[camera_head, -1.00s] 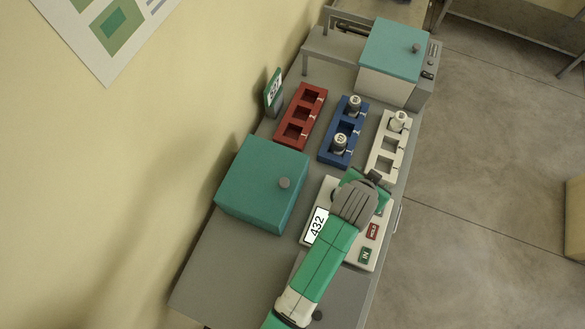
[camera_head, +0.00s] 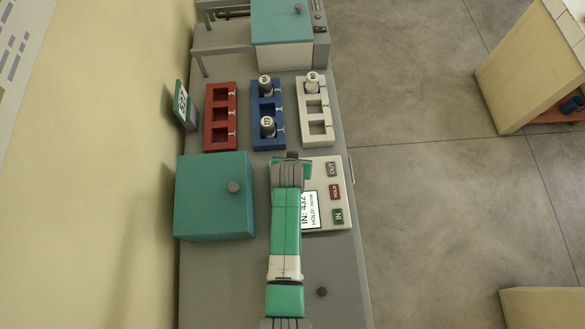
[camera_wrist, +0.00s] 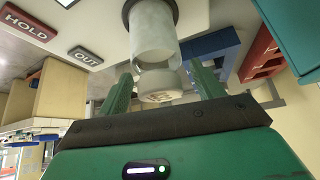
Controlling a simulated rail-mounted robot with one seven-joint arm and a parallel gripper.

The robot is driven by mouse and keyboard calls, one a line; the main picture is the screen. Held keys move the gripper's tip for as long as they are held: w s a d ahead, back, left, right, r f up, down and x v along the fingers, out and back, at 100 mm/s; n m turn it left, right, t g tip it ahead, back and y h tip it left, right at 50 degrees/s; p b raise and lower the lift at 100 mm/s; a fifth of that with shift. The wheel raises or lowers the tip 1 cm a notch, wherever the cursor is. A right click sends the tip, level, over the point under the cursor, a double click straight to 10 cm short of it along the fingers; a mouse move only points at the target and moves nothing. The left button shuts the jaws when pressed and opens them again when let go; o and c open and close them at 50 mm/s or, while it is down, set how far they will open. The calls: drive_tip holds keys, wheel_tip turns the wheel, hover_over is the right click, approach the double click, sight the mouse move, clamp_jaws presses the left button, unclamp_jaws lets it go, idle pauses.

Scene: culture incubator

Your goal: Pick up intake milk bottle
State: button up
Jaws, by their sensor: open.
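In the wrist view a pale, translucent milk bottle (camera_wrist: 153,35) with a whitish cap (camera_wrist: 160,87) stands with its base at a dark ring on the white intake panel. The picture is inverted, so its cap points down. My gripper (camera_wrist: 160,71) is open, with its green fingers on either side of the bottle's cap end. Contact cannot be told. In the head view my gripper (camera_head: 291,166) is over the panel's far left part and hides this bottle. The panel (camera_head: 335,166) has OUT, HOLD and IN labels and a screen (camera_head: 309,209) reading "IN: 432, HOLD: none".
Beyond the panel are an empty red rack (camera_head: 220,88), a blue rack (camera_head: 281,112) with two bottles, and a white rack (camera_head: 301,112) with one bottle. A teal box (camera_head: 208,195) stands close on the left. A teal-lidded machine (camera_head: 282,25) is at the back.

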drive_tip(key=shift+w+f, duration=0.1)
drive_tip(key=shift+f, duration=0.1)
drive_tip(key=c, duration=1.2)
drive_tip(key=shift+r, duration=0.1)
